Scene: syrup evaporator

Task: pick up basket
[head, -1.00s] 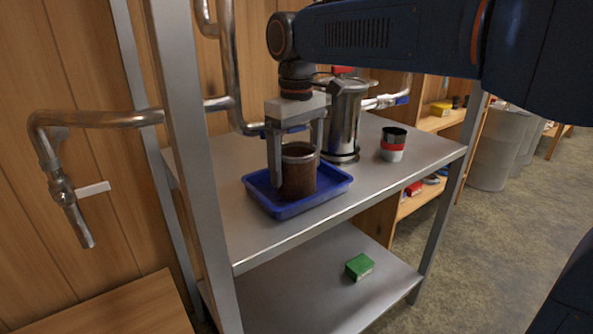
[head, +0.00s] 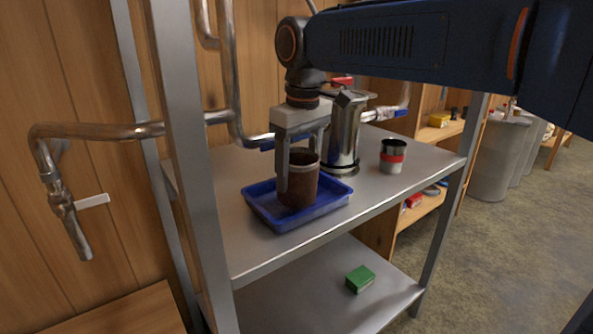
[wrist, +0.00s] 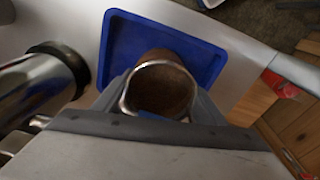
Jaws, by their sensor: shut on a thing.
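The basket (head: 302,186) is a brown, round, open-topped container with a pale metal rim. It is upright over the blue tray (head: 259,216) on the upper metal shelf. My gripper (head: 299,180) points down and is shut on the basket, with one finger on each side. In the wrist view the basket (wrist: 163,88) shows its rim and brown inside between the fingers, with the blue tray (wrist: 118,50) around and below it. I cannot tell whether the basket's bottom touches the tray.
A shiny metal pot (head: 345,130) stands just behind the tray. A metal can with a red band (head: 393,156) stands to its right. A green box (head: 360,279) lies on the lower shelf. Steel shelf posts (head: 185,150) and pipes (head: 100,131) are on the left.

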